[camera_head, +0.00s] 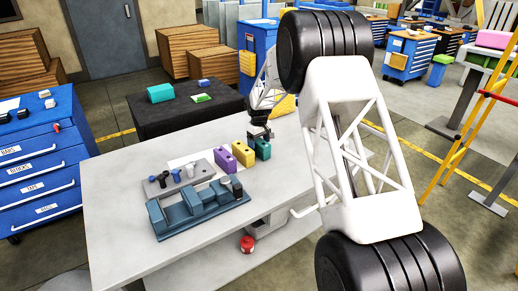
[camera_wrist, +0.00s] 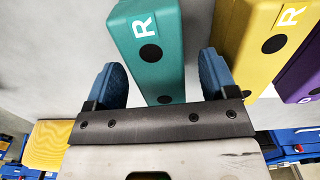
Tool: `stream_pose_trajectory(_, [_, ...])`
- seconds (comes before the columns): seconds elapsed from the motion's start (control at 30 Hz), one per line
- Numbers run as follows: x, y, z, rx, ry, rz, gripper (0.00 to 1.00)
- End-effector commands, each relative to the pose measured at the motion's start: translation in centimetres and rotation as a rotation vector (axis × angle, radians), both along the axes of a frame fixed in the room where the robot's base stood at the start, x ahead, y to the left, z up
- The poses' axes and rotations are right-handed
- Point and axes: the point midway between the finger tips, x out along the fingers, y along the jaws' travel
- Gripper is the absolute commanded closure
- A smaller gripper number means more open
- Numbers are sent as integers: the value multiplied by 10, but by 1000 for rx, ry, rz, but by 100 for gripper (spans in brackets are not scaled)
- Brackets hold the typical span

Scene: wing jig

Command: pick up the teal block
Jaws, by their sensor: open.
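The teal block (camera_head: 263,149) stands on the light grey table at the right end of a row of blocks. In the wrist view the teal block (camera_wrist: 149,50) carries a white letter R and dark round holes. My gripper (camera_head: 259,132) is just above and beside it in the head view. In the wrist view my gripper (camera_wrist: 165,85) is open, with one blue finger pad on each side of the near end of the teal block. The right pad lies between the teal and yellow blocks. I cannot tell whether the pads touch it.
A yellow block (camera_head: 243,154) and a purple block (camera_head: 225,159) stand close on the left. A blue jig (camera_head: 193,210) and a grey tray (camera_head: 160,189) with small parts lie further left. The bare table (camera_head: 120,215) is free at its left end.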

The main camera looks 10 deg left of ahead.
Motion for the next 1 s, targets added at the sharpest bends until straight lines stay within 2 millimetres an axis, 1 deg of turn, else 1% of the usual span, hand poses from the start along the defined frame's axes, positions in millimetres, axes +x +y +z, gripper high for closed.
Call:
stream_pose_trajectory(0.1, [0,0,-14,-1,1,0,21])
stream_pose_trajectory(0.23, [1,0,-24,0,0,0,21])
stream_pose_trajectory(0.37, [1,0,-27,0,-1,0,21])
stream_pose_trajectory(0.87, [1,0,-27,0,-1,0,21])
stream_pose_trajectory(1.0, [1,0,-27,0,-1,0,43])
